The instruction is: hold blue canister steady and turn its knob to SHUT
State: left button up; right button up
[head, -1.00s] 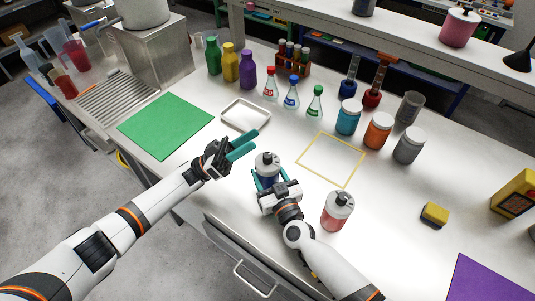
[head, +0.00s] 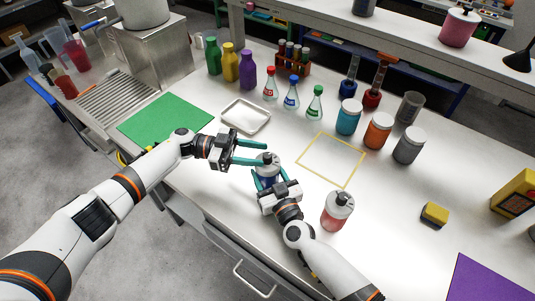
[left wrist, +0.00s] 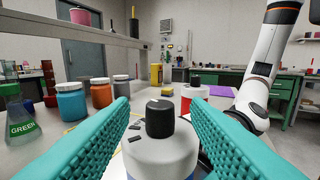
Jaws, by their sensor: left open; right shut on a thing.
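The blue canister (head: 267,179) stands upright on the white table, with a pale lid and a knob on top. My right gripper (head: 265,186) is shut around its body from the near side and hides much of it. My left gripper (head: 265,153) is open, its teal fingers level beside the canister's top. In the left wrist view the black knob (left wrist: 160,119) stands between the open fingers with a gap on each side. The pale lid (left wrist: 160,158) below it bears small dark marks; I cannot read where the knob points.
A red canister (head: 337,211) stands close to the right of my right gripper. A metal tray (head: 245,116) and green mat (head: 165,124) lie at the left, and a yellow outlined square (head: 331,160) to the right. Bottles and jars (head: 348,117) stand behind.

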aim_at(267, 155)
pick_arm(q)
jog(key=shift+s+d, duration=0.15)
jog(key=shift+d, duration=0.75)
jog(key=shift+s+d, duration=0.15)
jog(key=shift+d, duration=0.75)
grip_shut()
jog(key=shift+s+n+t, duration=0.1)
jog(key=shift+n+t, duration=0.9)
jog(key=shift+t, duration=0.6)
jog(key=shift+n+t, duration=1.3)
jog(key=shift+t, duration=0.7)
grip_release()
